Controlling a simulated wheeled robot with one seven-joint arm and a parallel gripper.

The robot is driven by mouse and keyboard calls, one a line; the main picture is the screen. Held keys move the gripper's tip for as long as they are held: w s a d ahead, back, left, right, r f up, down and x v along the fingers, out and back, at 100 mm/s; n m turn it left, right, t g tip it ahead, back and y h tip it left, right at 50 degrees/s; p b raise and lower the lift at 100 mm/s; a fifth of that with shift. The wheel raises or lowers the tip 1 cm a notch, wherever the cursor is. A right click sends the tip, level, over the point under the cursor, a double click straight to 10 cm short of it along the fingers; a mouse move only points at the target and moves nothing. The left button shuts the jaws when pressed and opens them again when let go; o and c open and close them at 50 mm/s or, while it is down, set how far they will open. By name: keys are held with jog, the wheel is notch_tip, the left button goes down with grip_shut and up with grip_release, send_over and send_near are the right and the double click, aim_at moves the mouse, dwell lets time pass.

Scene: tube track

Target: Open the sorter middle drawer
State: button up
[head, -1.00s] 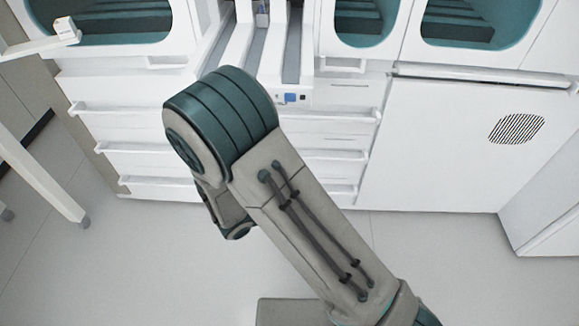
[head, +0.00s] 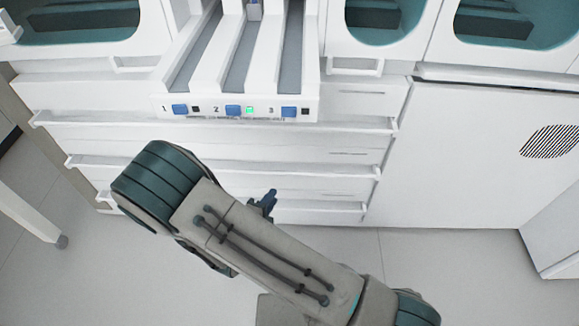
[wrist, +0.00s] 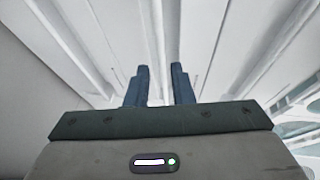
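The white sorter has three stacked drawers, all looking shut. The middle drawer (head: 300,155) has a long rail handle (head: 330,171) along its front; the arm hides part of the bottom drawer (head: 310,208). My gripper (head: 270,193) is low in front of the sorter, in the picture below the middle handle, partly hidden by my arm. In the wrist view my gripper (wrist: 161,68) shows two dark blue fingers standing apart, with nothing clearly held. White drawer fronts and bars run past the fingertips there; I cannot tell which handle is nearest or whether any is touched.
Above the drawers a tray with three lanes (head: 245,60) sticks out, with blue buttons and a green light on its front. A vented cabinet (head: 470,150) stands to the right. A white table leg (head: 35,215) is at the left. The front floor is clear.

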aim_at(289, 174)
jog(key=b+x, duration=0.4)
jog(key=x, duration=0.8)
jog(key=shift+w+d+f+b, duration=0.1)
jog(key=shift+w+f+b, duration=0.05)
jog(key=shift+w+b, duration=0.25)
grip_shut()
